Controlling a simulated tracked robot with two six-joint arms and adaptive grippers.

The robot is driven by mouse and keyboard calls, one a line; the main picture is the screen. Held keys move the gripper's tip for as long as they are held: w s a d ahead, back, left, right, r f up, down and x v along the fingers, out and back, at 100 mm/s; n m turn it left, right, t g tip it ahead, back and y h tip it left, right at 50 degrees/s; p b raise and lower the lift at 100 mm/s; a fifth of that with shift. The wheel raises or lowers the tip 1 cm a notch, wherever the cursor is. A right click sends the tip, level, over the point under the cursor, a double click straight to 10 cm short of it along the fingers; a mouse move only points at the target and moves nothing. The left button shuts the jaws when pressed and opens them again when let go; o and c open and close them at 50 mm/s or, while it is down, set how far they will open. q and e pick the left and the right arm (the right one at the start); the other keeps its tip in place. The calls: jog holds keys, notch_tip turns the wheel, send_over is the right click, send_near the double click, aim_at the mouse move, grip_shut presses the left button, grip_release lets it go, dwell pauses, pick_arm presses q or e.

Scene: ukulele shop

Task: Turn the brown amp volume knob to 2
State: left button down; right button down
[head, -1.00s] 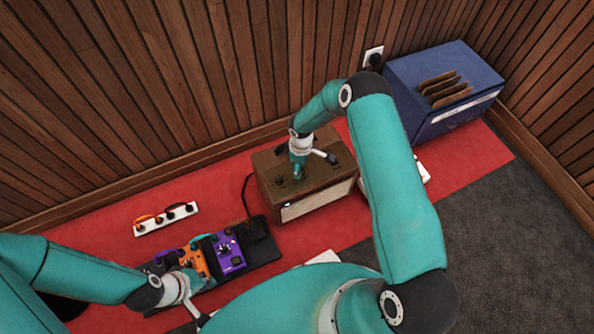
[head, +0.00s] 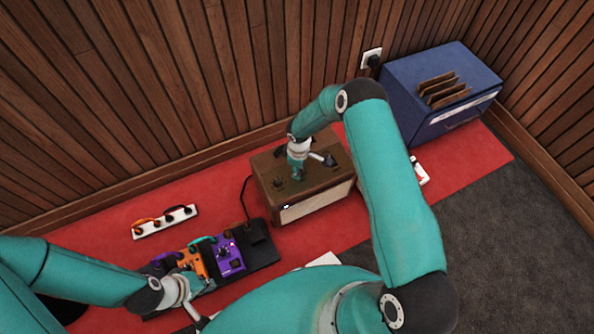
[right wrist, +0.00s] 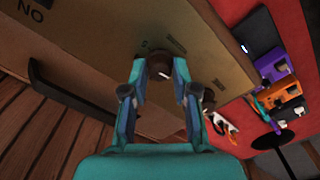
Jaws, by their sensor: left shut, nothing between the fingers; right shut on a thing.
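The brown amp (head: 316,202) stands on the red rug near the wood wall, and its top (right wrist: 105,50) fills much of the right wrist view. My right gripper (head: 298,173) points down at the amp top. In the right wrist view, my right gripper (right wrist: 160,72) has a finger on either side of a dark round knob (right wrist: 158,63) and is shut on it. A short pale mark shows on the knob; the number it points to is unreadable. A second dark knob (right wrist: 208,98) is partly behind the right finger. My left gripper (head: 188,304) is shut and empty near the pedals.
A pedalboard (head: 264,250) with purple and orange pedals lies left of the amp. A white power strip (head: 164,221) lies near the wall. A blue crate (head: 440,130) with brown sleeves stands at the back right. A black cable (head: 245,197) runs beside the amp.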

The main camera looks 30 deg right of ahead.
jog(key=shift+s+f, duration=0.15)
jog(key=shift+f, duration=0.05)
jog(key=m+b, duration=0.3)
jog(key=shift+s+d+f+m, duration=0.1)
jog(key=shift+d+f+m, duration=0.1)
jog(key=shift+m, duration=0.1)
jog(key=m+b, duration=0.4)
jog(key=shift+s, duration=0.1)
jog(key=m+b, duration=0.3)
jog(key=m, duration=0.1)
jog(key=shift+f+m+b, duration=0.1)
jog(key=shift+m+b, duration=0.2)
jog(key=shift+m, duration=0.1)
jog(key=shift+a+m+b, duration=0.1)
jog(key=shift+m+b, duration=1.05)
jog(key=shift+m, duration=0.45)
jog(key=shift+r, duration=0.2)
jog(key=shift+a, duration=0.1)
jog(key=c, duration=1)
grip_release()
jog(key=shift+o, duration=0.6)
jog(key=shift+w+r, duration=0.15)
jog(key=shift+w, duration=0.05)
